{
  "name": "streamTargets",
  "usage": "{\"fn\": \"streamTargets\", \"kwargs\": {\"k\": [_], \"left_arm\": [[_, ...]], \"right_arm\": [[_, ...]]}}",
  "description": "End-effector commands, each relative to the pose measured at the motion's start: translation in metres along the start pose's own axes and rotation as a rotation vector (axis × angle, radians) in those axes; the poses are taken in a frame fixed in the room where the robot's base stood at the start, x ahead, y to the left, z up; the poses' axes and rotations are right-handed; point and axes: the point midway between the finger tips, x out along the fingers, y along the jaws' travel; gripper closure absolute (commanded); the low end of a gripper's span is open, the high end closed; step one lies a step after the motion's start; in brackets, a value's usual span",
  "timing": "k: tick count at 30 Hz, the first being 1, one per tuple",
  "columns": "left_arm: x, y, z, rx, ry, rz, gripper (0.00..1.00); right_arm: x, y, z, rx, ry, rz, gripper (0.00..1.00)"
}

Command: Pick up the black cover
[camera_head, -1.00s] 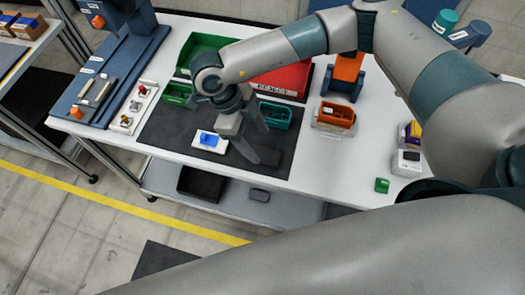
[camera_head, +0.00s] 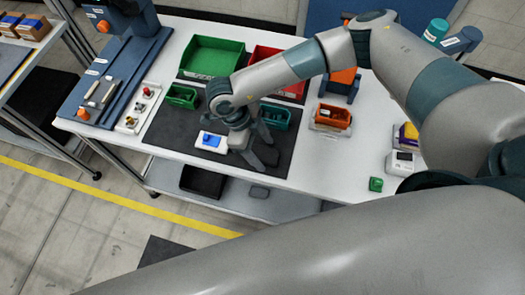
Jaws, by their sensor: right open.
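The black cover (camera_head: 269,156) appears as a dark, low shape on the dark mat, hard to tell apart from it. My right gripper (camera_head: 263,154) points down over the mat from above, its two fingers spread apart, with the cover at its fingertips. I cannot tell whether the fingers touch the cover or are lowered on both sides of it. My left gripper is out of view.
A white fixture with a blue part (camera_head: 210,141) lies just left of the gripper. A teal bin (camera_head: 277,115), green bin (camera_head: 213,57), red bin (camera_head: 292,88) and orange bin (camera_head: 332,117) stand around the mat (camera_head: 170,133). The table's front edge is close.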

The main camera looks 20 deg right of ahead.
Motion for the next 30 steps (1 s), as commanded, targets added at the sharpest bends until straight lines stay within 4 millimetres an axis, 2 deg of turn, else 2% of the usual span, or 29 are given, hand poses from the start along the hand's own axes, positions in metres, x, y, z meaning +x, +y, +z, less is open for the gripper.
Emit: {"fn": "streamTargets", "kwargs": {"k": [10, 11, 15, 16, 30], "left_arm": [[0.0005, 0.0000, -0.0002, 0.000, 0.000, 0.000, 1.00], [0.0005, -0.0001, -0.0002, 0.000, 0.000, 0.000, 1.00], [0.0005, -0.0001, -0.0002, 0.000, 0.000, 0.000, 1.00], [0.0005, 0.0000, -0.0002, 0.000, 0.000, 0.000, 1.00], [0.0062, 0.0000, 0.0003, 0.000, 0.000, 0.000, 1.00]], "right_arm": [[-0.0001, 0.0000, 0.0000, 0.000, 0.000, 0.000, 0.36], [-0.0001, 0.0000, 0.0000, 0.000, 0.000, 0.000, 0.41], [-0.0002, 0.0000, 0.0000, 0.000, 0.000, 0.000, 0.74], [-0.0002, 0.0000, 0.0000, 0.000, 0.000, 0.000, 0.80], [-0.0046, 0.0000, -0.0013, 0.000, -0.001, 0.001, 0.80]]}}
